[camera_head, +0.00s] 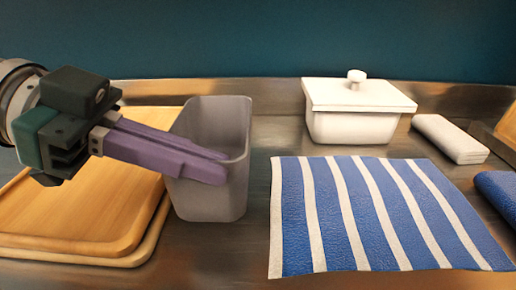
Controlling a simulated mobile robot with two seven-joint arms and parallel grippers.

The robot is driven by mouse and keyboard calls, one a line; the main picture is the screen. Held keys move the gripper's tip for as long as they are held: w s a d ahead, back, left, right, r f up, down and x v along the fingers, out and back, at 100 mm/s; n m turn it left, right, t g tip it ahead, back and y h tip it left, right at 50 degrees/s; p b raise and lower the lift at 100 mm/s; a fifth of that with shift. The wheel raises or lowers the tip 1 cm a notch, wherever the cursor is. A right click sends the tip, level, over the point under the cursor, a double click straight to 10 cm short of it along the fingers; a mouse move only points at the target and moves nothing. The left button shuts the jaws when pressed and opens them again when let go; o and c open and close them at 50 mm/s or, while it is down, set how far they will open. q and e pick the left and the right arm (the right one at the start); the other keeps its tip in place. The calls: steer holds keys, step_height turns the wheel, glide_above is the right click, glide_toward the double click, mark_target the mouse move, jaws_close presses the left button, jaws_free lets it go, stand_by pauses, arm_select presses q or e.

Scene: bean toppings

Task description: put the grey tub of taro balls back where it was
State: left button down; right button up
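The grey tub (212,200) is left of centre in the head view, upright and beside the boards' right edge. Its inner walls show, but I see no taro balls; its bottom is hidden. My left gripper (226,165) comes in from the left with long purple fingers across the tub's near-left rim. One finger lies outside the wall and the other passes behind the rim, so the gripper appears shut on the wall. I cannot tell whether the tub's base touches the counter. My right gripper is not in view.
Stacked wooden boards (75,215) lie at left. A blue-and-white striped cloth (375,215) lies right of the tub. A lidded white box (355,125) and a white case (450,138) stand behind it. A dark blue item (499,190) is at the right edge. Bare metal counter shows between tub and cloth.

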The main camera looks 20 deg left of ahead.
mark_target(210, 203)
arm_select(q)
steer(key=shift+f+b, duration=0.3)
steer(key=shift+f, duration=2.15)
steer(key=shift+f, duration=0.15)
steer(key=c, duration=1.1)
jaws_free()
steer(key=shift+r, duration=0.3)
steer(key=b+v, duration=0.1)
steer(key=v, duration=1.1)
steer(key=shift+a+f, duration=0.1)
steer(key=shift+f, duration=0.05)
